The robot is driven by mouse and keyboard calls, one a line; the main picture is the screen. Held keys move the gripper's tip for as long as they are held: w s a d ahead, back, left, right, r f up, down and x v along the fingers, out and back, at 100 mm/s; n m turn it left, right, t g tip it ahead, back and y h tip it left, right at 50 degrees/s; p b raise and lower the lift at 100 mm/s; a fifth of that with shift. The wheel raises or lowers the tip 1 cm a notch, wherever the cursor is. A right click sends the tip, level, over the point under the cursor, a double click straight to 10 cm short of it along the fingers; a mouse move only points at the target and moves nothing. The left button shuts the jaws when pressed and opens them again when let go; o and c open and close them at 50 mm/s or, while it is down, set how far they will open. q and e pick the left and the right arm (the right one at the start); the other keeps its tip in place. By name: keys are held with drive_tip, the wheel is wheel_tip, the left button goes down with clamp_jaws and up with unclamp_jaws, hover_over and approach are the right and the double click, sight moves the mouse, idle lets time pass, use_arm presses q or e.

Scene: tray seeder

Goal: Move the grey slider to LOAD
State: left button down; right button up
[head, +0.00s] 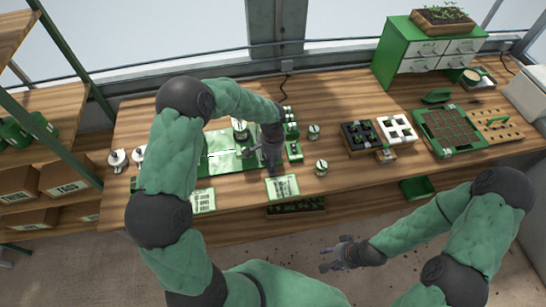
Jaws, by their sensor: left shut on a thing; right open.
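My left arm reaches over the green seeder plate (222,152) on the wooden bench. My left gripper (254,150) is low at the plate's right part, its fingers shut on a small part there, at the place of the grey slider. The slider itself is mostly hidden by the fingers and wrist, and I cannot read a LOAD mark at this size. My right gripper (338,256) is open and empty, in front of the bench and away from everything.
Small green units (293,150) and metal-topped knobs (321,167) stand close right of my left wrist. Printed cards (283,188) lie at the bench's front edge. Black and white cell trays (397,130) and a green gridded tray (420,122) are further right.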

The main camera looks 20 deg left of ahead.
use_arm(q)
drive_tip(key=s+a, duration=0.5)
drive_tip(key=a, duration=0.3)
drive_tip(key=s+a, duration=0.5)
drive_tip(key=a, duration=0.4)
drive_tip(key=shift+s, duration=0.2)
drive_tip(key=c, duration=1.1)
unclamp_jaws()
wheel_tip(320, 180, up, 12)
drive_tip(key=shift+r, duration=0.1)
